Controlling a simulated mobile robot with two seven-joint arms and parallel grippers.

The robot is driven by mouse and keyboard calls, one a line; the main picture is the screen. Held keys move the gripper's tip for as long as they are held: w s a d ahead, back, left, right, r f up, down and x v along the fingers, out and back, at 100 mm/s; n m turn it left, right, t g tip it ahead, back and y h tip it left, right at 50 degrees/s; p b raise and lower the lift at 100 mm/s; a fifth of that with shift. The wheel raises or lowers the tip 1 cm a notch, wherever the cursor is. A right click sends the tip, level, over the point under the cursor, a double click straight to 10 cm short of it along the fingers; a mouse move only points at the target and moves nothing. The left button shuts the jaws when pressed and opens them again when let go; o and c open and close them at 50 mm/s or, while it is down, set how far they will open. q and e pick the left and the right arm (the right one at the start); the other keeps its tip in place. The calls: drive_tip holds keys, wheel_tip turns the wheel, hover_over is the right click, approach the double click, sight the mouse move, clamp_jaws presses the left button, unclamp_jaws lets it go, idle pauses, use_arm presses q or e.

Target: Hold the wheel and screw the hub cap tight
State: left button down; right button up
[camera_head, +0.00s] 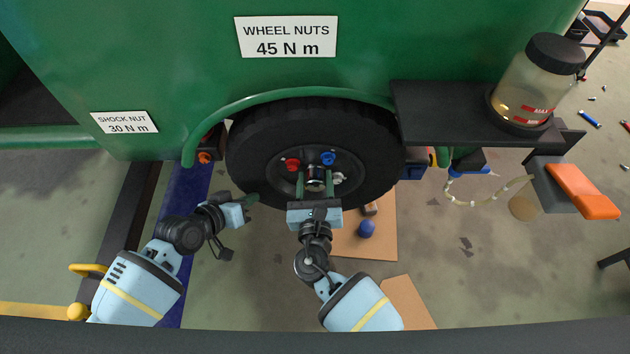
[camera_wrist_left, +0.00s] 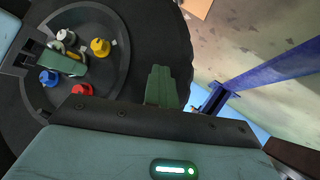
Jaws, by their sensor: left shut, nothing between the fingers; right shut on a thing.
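The black wheel (camera_head: 245,150) sits under the green arch, with a red nut (camera_head: 292,164), a blue nut (camera_head: 328,158) and a white nut (camera_head: 338,178) on its face. A yellow nut (camera_wrist_left: 100,47) shows in the left wrist view. My right gripper (camera_head: 315,180) is shut on the small metallic hub cap (camera_head: 316,184) at the wheel's centre; its fingers hide most of it. My left gripper (camera_head: 252,199) is shut and empty at the tyre's lower left edge; I cannot tell if it touches. Its closed fingers show in the left wrist view (camera_wrist_left: 160,87).
Cardboard (camera_head: 378,240) with a blue cap (camera_head: 366,228) lies on the floor below the wheel. A black shelf (camera_head: 440,110) carries a fluid jar (camera_head: 540,80) at the right. An orange-topped box (camera_head: 583,190) stands further right. A blue beam (camera_head: 185,215) runs behind my left arm.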

drive_tip(key=m, duration=1)
drive_tip(key=shift+a+m, duration=0.1)
drive_tip(key=shift+m, duration=0.2)
drive_tip(key=m, duration=0.5)
drive_tip(key=shift+s+a, duration=0.1)
drive_tip(key=m, duration=0.5)
drive_tip(key=shift+r, duration=0.25)
idle(0.6)
drive_tip(key=o, duration=1)
